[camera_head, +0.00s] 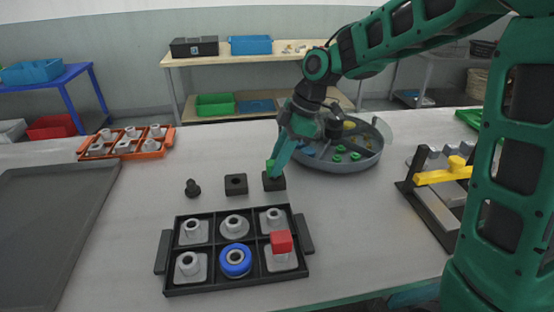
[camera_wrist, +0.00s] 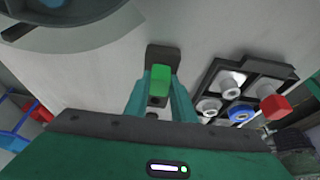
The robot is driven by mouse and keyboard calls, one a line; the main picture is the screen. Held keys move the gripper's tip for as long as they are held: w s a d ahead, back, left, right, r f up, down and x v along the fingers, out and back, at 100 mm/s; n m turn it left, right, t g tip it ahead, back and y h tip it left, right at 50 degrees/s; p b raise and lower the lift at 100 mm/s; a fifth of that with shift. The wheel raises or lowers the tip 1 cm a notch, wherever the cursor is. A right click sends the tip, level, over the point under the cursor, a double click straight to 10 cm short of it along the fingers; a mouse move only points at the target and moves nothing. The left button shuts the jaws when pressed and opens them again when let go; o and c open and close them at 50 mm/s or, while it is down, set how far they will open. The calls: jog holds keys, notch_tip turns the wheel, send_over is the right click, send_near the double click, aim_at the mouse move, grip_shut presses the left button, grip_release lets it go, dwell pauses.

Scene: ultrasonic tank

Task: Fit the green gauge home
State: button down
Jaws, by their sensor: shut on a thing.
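The green gauge (camera_wrist: 160,80) is a small green block between my gripper's fingers (camera_wrist: 161,88) in the wrist view. In the head view, a bit of the green gauge (camera_head: 270,164) shows at the tips of my gripper (camera_head: 276,160). My gripper is shut on it and points down at a square black block (camera_head: 274,182). The same black block (camera_wrist: 163,54) shows behind the gauge in the wrist view. The gauge is at or just over the block; I cannot tell whether it sits in it.
A black block with a hole (camera_head: 236,184) and a black round peg (camera_head: 192,188) stand to the left. A black tray (camera_head: 207,214) in front holds grey fittings, a blue ring (camera_head: 235,261) and a red cube (camera_head: 281,241). A round grey tank (camera_head: 345,165) stands close behind my gripper.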

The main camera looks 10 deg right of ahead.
jog(key=shift+f, duration=0.7)
dwell(2.5)
jog(key=c, duration=1.4)
grip_release()
jog(key=shift+c, duration=0.2)
jog(key=shift+o, duration=0.2)
jog(key=shift+r, duration=0.1)
jog(key=v, duration=1)
jog(key=shift+d+r, duration=0.2)
jog(key=s+d+f+m+t+h, duration=0.1)
jog(key=s+d+f+m, duration=0.1)
jog(key=s+d+m, duration=0.6)
jog(key=s+d+f+m+h, duration=0.2)
jog(key=s+d+m, duration=0.35)
jog(key=d, duration=0.45)
jog(key=s+d+f+m, duration=0.1)
jog(key=s+d+m, duration=0.2)
jog(key=s, duration=0.2)
jog(key=s+d+f+m, duration=0.2)
jog(key=s+m, duration=0.2)
jog(key=s, duration=0.1)
jog(key=s+d+f+m+g+h, duration=0.1)
jog(key=s+d+f+m, duration=0.1)
jog(key=s+d+m, duration=0.1)
jog(key=shift+s+d+m, duration=0.15)
jog(key=shift+s+m, duration=0.1)
jog(key=shift+s, duration=0.35)
jog(key=shift+s+d+m, duration=0.15)
jog(key=shift+s+m, duration=0.05)
jog(key=shift+s, duration=0.4)
